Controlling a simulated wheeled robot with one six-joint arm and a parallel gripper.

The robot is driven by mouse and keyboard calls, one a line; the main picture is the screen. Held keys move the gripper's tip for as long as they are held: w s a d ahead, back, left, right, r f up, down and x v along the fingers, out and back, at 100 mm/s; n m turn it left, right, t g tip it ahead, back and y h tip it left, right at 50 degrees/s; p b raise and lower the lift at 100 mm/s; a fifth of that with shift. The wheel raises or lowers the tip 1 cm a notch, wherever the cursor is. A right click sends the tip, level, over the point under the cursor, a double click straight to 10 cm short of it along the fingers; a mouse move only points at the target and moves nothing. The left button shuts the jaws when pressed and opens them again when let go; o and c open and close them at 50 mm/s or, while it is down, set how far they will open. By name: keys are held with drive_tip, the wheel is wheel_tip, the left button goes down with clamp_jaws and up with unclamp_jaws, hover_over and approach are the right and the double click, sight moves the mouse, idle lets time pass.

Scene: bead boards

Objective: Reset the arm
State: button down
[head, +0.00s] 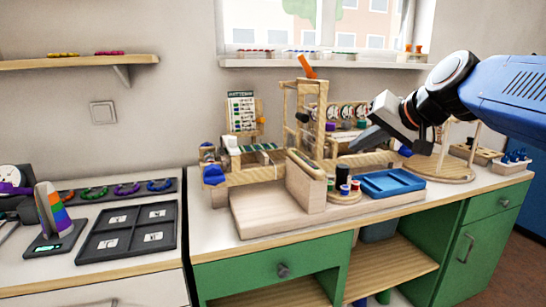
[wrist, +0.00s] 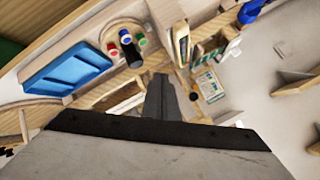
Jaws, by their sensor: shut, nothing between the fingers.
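My gripper (head: 368,139) is in the air above the right part of the workbench in the head view, at the end of my blue and black arm. Its dark fingers lie together with nothing between them. In the wrist view the shut fingers (wrist: 161,95) point out over the bench and touch nothing that I can see. The fingers are in front of part of the wooden frame and the rack behind it in the head view.
Below my gripper are a blue tray (head: 391,183) and several thread spools (head: 344,189) on a round stand. A tall wooden frame (head: 287,110) stands left of it. A wooden board (head: 262,210) lies in front. A black sectioned tray (head: 127,232) sits on the left counter.

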drive_tip(key=s+d+f+n+g+h, duration=0.1)
drive_tip(key=s+d+f, duration=0.3)
drive_tip(key=s+f, duration=0.8)
drive_tip(key=s+d+f+n+g+h, duration=0.2)
drive_tip(key=s+d+f+g+h, duration=0.1)
drive_tip(key=s+f, duration=0.9)
wheel_tip(320, 180, down, 4)
drive_tip(key=shift+s+d+f+g+h, duration=0.3)
drive_tip(key=shift+s+d+h, duration=0.1)
drive_tip(key=shift+h, duration=0.1)
drive_tip(key=shift+r, duration=0.1)
